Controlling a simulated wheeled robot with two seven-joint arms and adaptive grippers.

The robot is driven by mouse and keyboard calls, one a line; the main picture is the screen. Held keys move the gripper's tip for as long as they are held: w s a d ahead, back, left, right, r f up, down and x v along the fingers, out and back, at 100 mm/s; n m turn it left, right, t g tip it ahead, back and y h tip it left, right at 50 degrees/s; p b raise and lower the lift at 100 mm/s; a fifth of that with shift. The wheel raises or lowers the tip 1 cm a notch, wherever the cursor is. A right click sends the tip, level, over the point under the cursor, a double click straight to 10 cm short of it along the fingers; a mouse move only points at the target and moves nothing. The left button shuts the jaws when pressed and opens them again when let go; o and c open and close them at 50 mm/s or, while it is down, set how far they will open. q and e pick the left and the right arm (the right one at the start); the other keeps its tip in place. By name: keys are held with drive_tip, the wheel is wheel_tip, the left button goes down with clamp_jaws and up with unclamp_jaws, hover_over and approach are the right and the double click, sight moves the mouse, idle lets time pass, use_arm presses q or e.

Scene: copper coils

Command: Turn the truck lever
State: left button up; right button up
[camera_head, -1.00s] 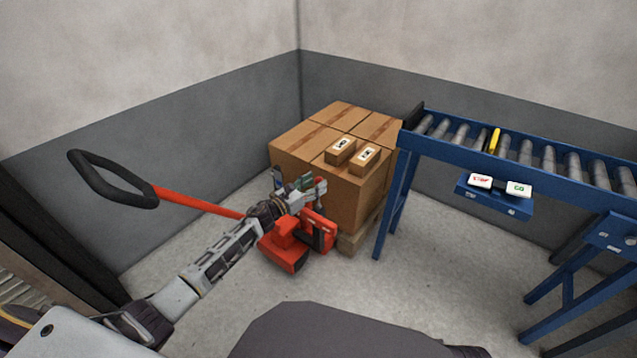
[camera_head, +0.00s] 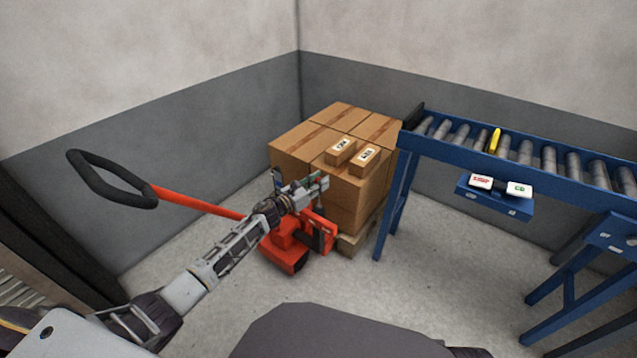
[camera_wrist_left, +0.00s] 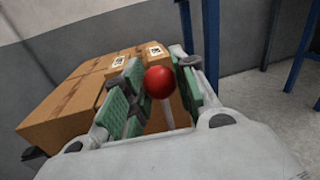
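The truck is a red pallet truck (camera_head: 287,247) with a red shaft and a black loop handle (camera_head: 110,180). Its lever shows in the left wrist view as a red ball knob (camera_wrist_left: 159,82) on a thin pale stem. My left gripper (camera_head: 303,185) is over the truck body, in front of the boxes. In the left wrist view my left gripper (camera_wrist_left: 160,92) is open, with its green pads on either side of the knob. I cannot tell whether a pad touches the knob. The lever is hidden behind the gripper in the head view. My right gripper is not in view.
Stacked cardboard boxes (camera_head: 358,201) sit on a wooden pallet (camera_head: 352,245) right behind the truck, with two small labelled boxes on top. A blue roller conveyor (camera_head: 455,150) with a button panel (camera_head: 500,195) stands to the right. Grey floor is clear in front.

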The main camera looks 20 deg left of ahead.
use_arm(q)
clamp_jaws()
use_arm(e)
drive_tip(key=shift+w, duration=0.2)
use_arm(q)
drive_tip(key=shift+d, duration=0.1)
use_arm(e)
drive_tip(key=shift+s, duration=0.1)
